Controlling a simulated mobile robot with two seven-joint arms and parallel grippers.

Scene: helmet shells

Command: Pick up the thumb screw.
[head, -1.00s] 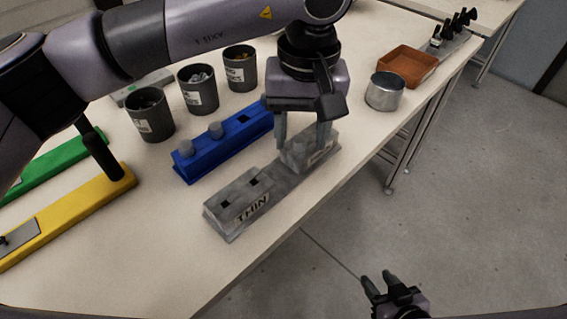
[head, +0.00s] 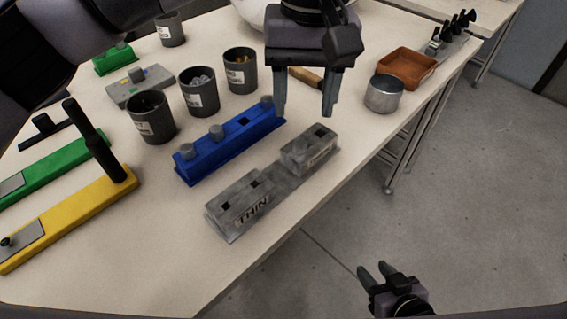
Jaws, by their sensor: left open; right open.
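No part is plainly marked as the thumb screw. Small black knobs that may be screws are a knob (head: 8,242) on the yellow fixture (head: 75,217) and the cups' contents, too small to tell. Grey round-headed pegs (head: 187,151) stand in the blue block (head: 205,165), with one square hole empty. My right gripper (head: 375,268) is open and empty, beyond the table's front edge, over the floor.
Several dark labelled cups (head: 198,95) stand behind the blue block. A metal cup (head: 384,95) and an orange tray (head: 405,66) stand at the right. Upright black handles rise from the yellow and green fixtures (head: 50,165). The front table area is clear.

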